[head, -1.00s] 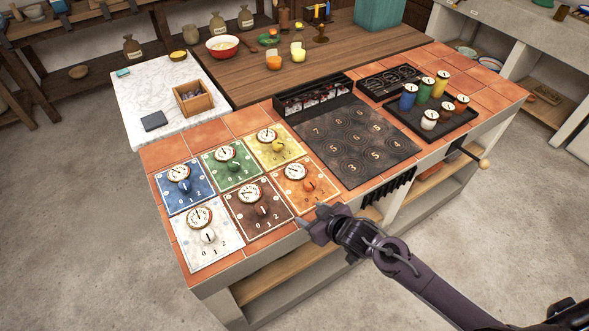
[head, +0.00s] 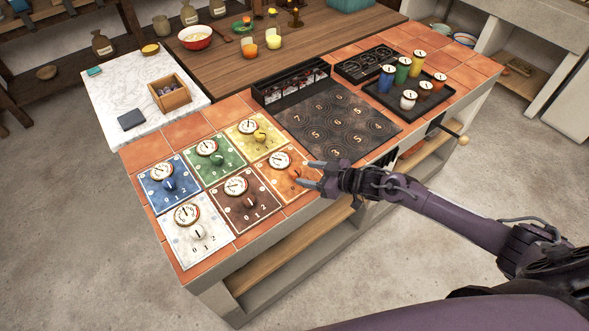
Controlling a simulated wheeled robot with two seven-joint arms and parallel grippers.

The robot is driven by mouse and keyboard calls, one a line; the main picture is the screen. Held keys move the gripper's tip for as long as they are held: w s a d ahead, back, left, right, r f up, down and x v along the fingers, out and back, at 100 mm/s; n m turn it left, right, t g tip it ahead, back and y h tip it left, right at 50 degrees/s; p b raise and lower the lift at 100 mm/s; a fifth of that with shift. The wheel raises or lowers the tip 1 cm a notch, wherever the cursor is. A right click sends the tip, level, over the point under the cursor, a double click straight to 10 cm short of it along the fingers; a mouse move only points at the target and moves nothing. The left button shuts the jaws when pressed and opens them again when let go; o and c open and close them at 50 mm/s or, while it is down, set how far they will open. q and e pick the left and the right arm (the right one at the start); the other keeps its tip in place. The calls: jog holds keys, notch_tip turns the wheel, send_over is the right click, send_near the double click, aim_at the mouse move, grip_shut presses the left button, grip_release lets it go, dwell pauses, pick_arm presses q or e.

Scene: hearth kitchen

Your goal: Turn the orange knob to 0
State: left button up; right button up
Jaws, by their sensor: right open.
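The orange panel (head: 272,176) lies on the tiled counter, at the right of the back-to-front rows of coloured panels. It has a round white dial (head: 280,161) and an orange knob (head: 295,172) with numbers printed below it. My right gripper (head: 307,173) is open, with its fingers pointing left at the knob from the right side of the panel. The fingers partly hide the knob and its numbers. I cannot tell whether they touch the knob or which number it points to. My left gripper is not in view.
Blue (head: 157,189), green (head: 224,164), yellow (head: 243,141), brown (head: 232,213) and white (head: 181,237) panels with knobs sit close by. A dark numbered plate (head: 340,125) lies behind my right gripper. A black tray (head: 421,108) holds several coloured canisters.

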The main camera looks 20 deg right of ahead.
aim_at(295, 172)
jog(key=x, duration=0.5)
jog(key=shift+w+a+f, duration=0.1)
jog(key=shift+w+a, duration=0.15)
jog(key=shift+c, duration=0.4)
jog(key=c, duration=0.9)
jog(key=shift+s+a+m+t+h+p, duration=0.1)
jog(key=shift+m+t+h+p, duration=0.5)
jog(key=shift+m+h+p, duration=0.45)
jog(key=shift+m+t+h+p, duration=0.55)
jog(key=shift+m+t+h, duration=0.15)
jog(key=shift+m+h, duration=0.5)
jog(key=m+h, duration=0.2)
jog(key=shift+f+t+h, duration=0.1)
jog(key=shift+t+h, duration=0.2)
jog(key=shift+h, duration=0.05)
jog(key=shift+m+h, duration=1.2)
jog(key=shift+m, duration=0.05)
jog(key=shift+h, duration=0.3)
jog(key=o, duration=1)
